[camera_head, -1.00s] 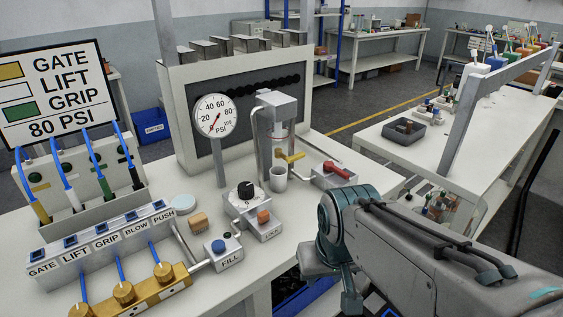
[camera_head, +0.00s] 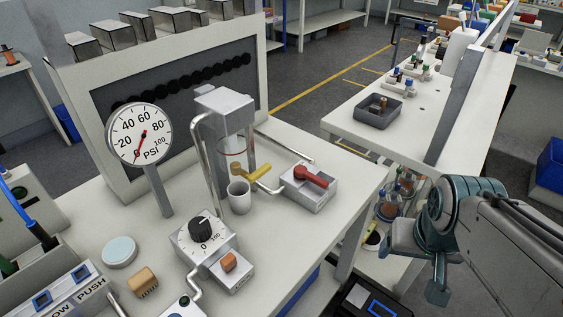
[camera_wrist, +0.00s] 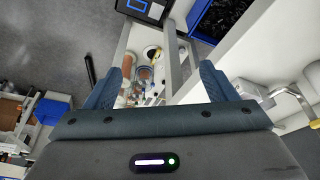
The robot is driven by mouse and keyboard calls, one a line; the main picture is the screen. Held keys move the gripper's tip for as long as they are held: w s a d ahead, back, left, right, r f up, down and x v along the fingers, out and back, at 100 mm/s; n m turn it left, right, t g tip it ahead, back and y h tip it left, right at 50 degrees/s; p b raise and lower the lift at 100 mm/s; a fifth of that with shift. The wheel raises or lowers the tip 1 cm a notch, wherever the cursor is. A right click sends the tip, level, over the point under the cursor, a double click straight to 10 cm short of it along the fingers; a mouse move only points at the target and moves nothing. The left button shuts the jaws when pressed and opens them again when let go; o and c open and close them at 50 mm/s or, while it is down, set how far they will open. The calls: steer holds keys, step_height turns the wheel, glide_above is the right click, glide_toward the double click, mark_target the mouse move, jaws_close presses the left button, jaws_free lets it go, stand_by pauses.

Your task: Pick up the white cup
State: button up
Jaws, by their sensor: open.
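The white cup (camera_head: 239,197) stands upright on the white bench, just below the spout of the grey dispenser with the yellow lever (camera_head: 250,175). My gripper (camera_head: 412,272) is at the lower right of the head view, off the bench edge, well right of the cup. In the wrist view my gripper (camera_wrist: 168,82) shows two blue fingers spread apart with nothing between them. The cup cannot be made out in the wrist view.
The grey dispenser (camera_head: 224,110) stands close behind the cup. A red-handled box (camera_head: 309,188) is to its right, a dial box (camera_head: 204,238) in front, a pressure gauge (camera_head: 140,135) to the left. A second bench (camera_head: 365,130) stands beyond a gap on the right.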

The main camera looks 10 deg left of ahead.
steer(key=w+a+f+n+t+b, duration=0.25)
steer(key=w+f+t+b, duration=0.2)
steer(key=w, duration=0.35)
steer(key=n+t+y+b, duration=0.1)
steer(key=n+y+b, duration=0.6)
steer(key=y, duration=0.5)
glide_toward(245, 198)
steer(key=w+a+p, duration=0.1)
steer(key=p, duration=0.3)
steer(key=shift+w+a+n, duration=0.25)
steer(key=shift+n, duration=0.1)
steer(key=x, duration=0.3)
steer(key=shift+f, duration=0.3)
steer(key=shift+x, duration=2.75)
steer(key=shift+s+a, duration=0.1)
